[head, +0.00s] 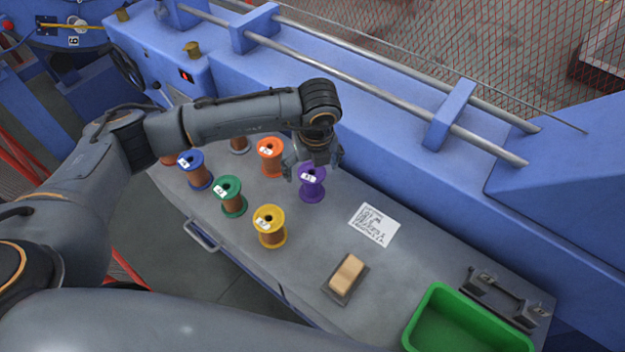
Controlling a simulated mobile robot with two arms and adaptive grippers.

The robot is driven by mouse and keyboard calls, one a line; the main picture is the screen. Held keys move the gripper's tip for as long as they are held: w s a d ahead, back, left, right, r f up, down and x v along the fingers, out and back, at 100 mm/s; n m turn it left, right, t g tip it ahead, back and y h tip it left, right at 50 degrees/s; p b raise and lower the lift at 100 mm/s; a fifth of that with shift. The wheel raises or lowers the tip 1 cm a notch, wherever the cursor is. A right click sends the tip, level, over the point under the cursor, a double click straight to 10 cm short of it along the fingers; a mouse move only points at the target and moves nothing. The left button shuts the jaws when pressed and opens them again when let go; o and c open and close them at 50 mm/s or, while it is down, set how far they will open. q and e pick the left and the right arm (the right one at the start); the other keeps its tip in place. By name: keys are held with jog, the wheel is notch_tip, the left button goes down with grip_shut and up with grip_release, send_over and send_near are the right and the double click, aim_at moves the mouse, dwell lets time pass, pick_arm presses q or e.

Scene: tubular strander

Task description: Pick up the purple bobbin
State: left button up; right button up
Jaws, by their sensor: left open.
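The purple bobbin (312,186) stands upright on the grey bench, with a white label on its top flange. My left gripper (313,170) is just above and behind it, pointing down, and its fingers are open. The fingers partly overlap the bobbin's far edge in the picture, and I cannot tell whether they touch it. My right gripper is out of view.
Orange (270,157), yellow (269,227), green (230,196) and blue (195,170) bobbins stand nearby. A paper sheet (374,225), a tan block on a dark tray (345,279), a green bin (437,297) and a dark bracket (505,299) lie rightward. A blue machine wall (400,140) runs behind.

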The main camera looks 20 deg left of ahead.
pick_arm(q)
jog(key=f, duration=0.2)
jog(key=w+f, duration=0.1)
jog(key=f, duration=0.2)
jog(key=f+p, duration=0.1)
jog(key=f, duration=0.1)
jog(key=shift+w+a+f, duration=0.15)
jog(key=shift+w+a, duration=0.2)
jog(key=shift+c, duration=0.2)
jog(key=c, duration=1.2)
